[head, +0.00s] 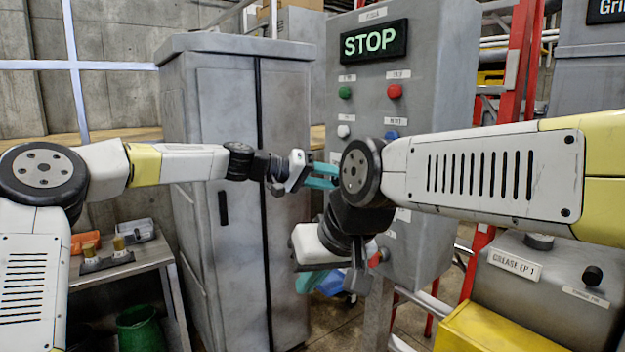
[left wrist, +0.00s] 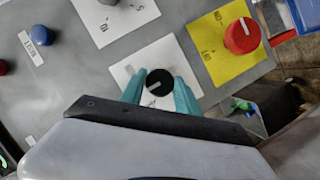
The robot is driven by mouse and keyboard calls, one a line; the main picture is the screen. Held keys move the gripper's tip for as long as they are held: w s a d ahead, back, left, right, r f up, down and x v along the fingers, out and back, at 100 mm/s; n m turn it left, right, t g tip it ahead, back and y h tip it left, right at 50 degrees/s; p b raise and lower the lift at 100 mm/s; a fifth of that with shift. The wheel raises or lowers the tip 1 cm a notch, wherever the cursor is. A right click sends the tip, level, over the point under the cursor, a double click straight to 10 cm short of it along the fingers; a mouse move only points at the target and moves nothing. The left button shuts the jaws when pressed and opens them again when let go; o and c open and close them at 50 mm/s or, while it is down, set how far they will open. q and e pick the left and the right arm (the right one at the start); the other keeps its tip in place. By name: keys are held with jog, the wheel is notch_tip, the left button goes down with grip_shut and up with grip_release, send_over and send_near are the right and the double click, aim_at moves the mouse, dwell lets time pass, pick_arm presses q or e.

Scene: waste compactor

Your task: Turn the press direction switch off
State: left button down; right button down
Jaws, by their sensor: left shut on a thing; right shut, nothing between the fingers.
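A grey control box (head: 432,65) shows in the head view, with a lit STOP display (head: 374,42) at its top. In the left wrist view, a round black knob (left wrist: 159,83) with a white pointer line sits on a white label plate on the panel. My left gripper (head: 328,176) reaches the panel, its teal fingers (left wrist: 160,90) shut on either side of this knob. The label print is too small to read. My right arm hides the knob in the head view. My right gripper (head: 322,280) hangs lower, in front of the box, shut and empty.
In the left wrist view, a red knob (left wrist: 242,36) on a yellow plate and another white plate (left wrist: 115,16) are close by. Green (head: 345,92), red (head: 394,91) and blue buttons sit higher. A grey cabinet (head: 215,150) stands left; a red ladder (head: 515,60) stands right.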

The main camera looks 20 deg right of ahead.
dwell(0.5)
pick_arm(q)
jog(key=c, duration=0.9)
grip_release()
jog(key=v, duration=0.7)
jog(key=shift+a, duration=0.4)
